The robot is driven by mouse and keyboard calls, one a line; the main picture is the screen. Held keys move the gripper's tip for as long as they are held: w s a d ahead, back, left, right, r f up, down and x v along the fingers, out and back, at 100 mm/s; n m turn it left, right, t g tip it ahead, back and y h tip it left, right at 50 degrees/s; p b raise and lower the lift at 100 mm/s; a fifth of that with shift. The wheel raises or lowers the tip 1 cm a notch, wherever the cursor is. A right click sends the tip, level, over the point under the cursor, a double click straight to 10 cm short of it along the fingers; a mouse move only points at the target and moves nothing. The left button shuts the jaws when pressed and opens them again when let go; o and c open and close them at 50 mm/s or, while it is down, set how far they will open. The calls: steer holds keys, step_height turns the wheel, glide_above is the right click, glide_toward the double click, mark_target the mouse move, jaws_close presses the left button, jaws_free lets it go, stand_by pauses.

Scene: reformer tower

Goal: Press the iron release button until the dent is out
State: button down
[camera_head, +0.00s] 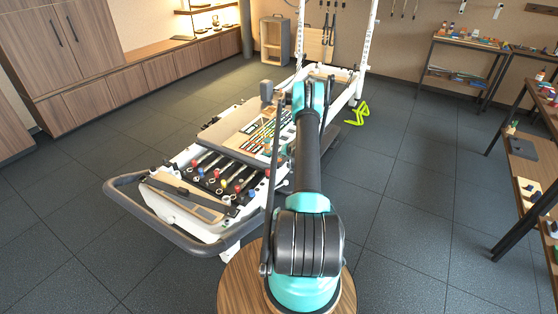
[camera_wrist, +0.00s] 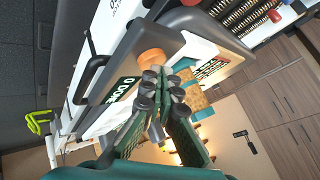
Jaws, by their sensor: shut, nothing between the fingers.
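The reformer (camera_head: 180,205) stands ahead of my arm in the head view, with a white frame and a dark rounded end rail. In the wrist view, an orange round knob (camera_wrist: 152,57) sits on a white and dark part with a lettered label. I cannot tell for sure whether this knob is the iron release button, and no dent is clear. My gripper (camera_wrist: 165,88) is shut and empty, its fingertips just below and right of the knob in the picture. Whether they touch it is unclear. In the head view my arm hides the fingertips.
A black handle (camera_wrist: 88,78) stands left of the knob in the wrist view. Coloured pegs and springs (camera_head: 220,180) lie at the reformer's near end. Shelves (camera_head: 465,70) line the right side, wooden cabinets (camera_head: 100,55) the left.

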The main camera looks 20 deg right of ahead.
steer(key=shift+f, duration=0.45)
stand_by(0.3)
steer(key=shift+r, duration=1.05)
steer(key=shift+r, duration=2.5)
